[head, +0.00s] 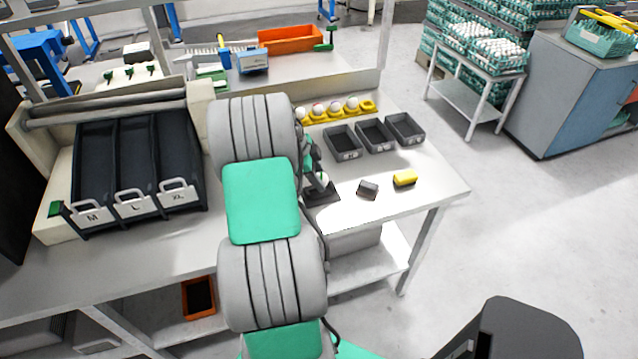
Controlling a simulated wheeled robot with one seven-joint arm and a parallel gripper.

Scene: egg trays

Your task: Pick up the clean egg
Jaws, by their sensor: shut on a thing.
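A yellow egg holder (369,106) stands at the back of the table with several whitish eggs (335,107) in a row, and its right end slot looks empty. My gripper (320,181) is in front of the holder, low over a small dark tray (325,196). It is shut on a small pale egg (323,179), mostly hidden by the fingers. My arm covers the area to its left. At this size I cannot tell whether the egg is clean, or whether it touches the dark tray.
Three dark grey bins (342,142) stand right of my gripper. A dark block (368,189) and a yellow sponge (405,178) lie near the table's (440,190) right front. A black sorting rack (137,165) marked M, L and XL stands left of my arm.

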